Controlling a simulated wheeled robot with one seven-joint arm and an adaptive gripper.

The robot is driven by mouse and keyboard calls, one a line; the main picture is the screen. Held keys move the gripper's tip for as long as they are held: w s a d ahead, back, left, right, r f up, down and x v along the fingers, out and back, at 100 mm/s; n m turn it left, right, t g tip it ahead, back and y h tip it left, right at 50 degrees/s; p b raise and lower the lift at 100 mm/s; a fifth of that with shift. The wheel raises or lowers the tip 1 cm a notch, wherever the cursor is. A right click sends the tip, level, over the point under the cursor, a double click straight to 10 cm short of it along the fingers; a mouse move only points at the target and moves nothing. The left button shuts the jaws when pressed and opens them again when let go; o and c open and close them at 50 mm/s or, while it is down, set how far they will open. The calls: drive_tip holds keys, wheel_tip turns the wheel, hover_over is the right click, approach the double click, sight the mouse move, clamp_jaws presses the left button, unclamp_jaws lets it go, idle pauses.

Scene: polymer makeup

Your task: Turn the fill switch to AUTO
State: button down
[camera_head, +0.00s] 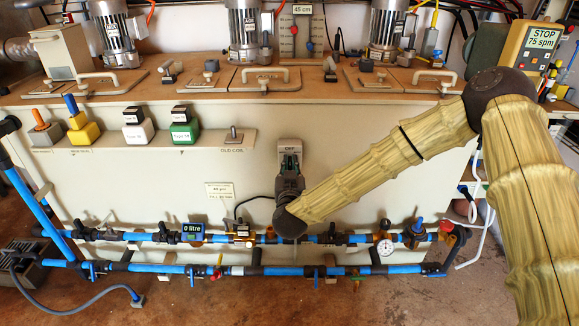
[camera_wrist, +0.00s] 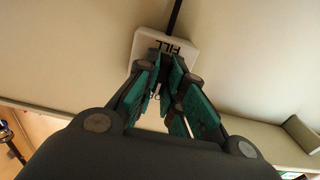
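The fill switch is a pale box (camera_head: 289,143) on the front wall of the cream tank. Its top edge, with the word OFF, shows above my gripper (camera_head: 288,163) in the head view. In the wrist view the white box (camera_wrist: 195,46) carries the word FILL, upside down. My gripper (camera_wrist: 171,66) points straight at the box, with its teal-padded fingers close in front of it. The fingers are near each other with a narrow gap between them. The switch's knob is hidden by the fingers, so I cannot tell its setting or whether they hold it.
Blue pipes (camera_head: 150,269) with valves and a pressure gauge (camera_head: 386,248) run below the switch. A shelf (camera_head: 232,137) with several colored blocks is to the left. A white label (camera_head: 219,191) is lower left of the switch. Motors stand on the brown tank top (camera_head: 160,95).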

drive_tip(key=shift+m, duration=0.3)
drive_tip(key=m+p, duration=0.2)
drive_tip(key=m, duration=0.1)
drive_tip(key=shift+d+r+m, duration=0.1)
drive_tip(key=shift+m, duration=0.2)
drive_tip(key=m+p, duration=0.1)
drive_tip(key=m, duration=0.4)
drive_tip(key=shift+d+m, duration=0.1)
drive_tip(key=shift+m, duration=0.3)
idle(0.4)
drive_tip(key=c, duration=1.5)
unclamp_jaws()
drive_tip(key=s, duration=1.2)
drive_tip(key=shift+f, duration=0.2)
